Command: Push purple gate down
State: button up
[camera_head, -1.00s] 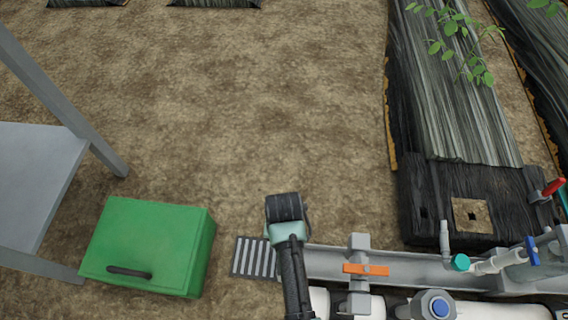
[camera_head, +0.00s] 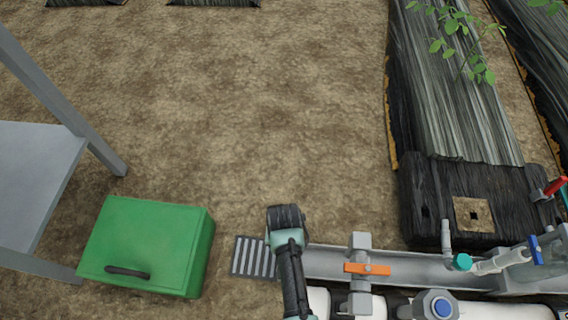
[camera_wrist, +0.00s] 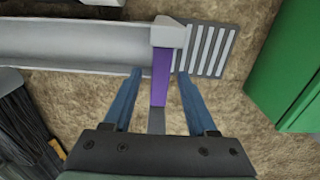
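The purple gate (camera_wrist: 160,78) shows in the wrist view as an upright narrow strip beneath a light grey block (camera_wrist: 170,33), at the end of a grey channel. My gripper (camera_wrist: 160,73) has two blue fingers spread apart, one on each side of the purple strip. A gap shows between each finger and the strip, so it is not clamped. A grey bar continues below the purple part toward the gripper's dark body. In the head view my arm hides the gate and my fingers.
A slotted drain grate (camera_head: 254,257) lies beside the channel end. A green box (camera_head: 150,245) stands to its left. Open soil lies beyond.

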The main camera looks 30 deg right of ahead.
notch_tip(320, 180, up, 13)
jog(key=p, duration=0.9)
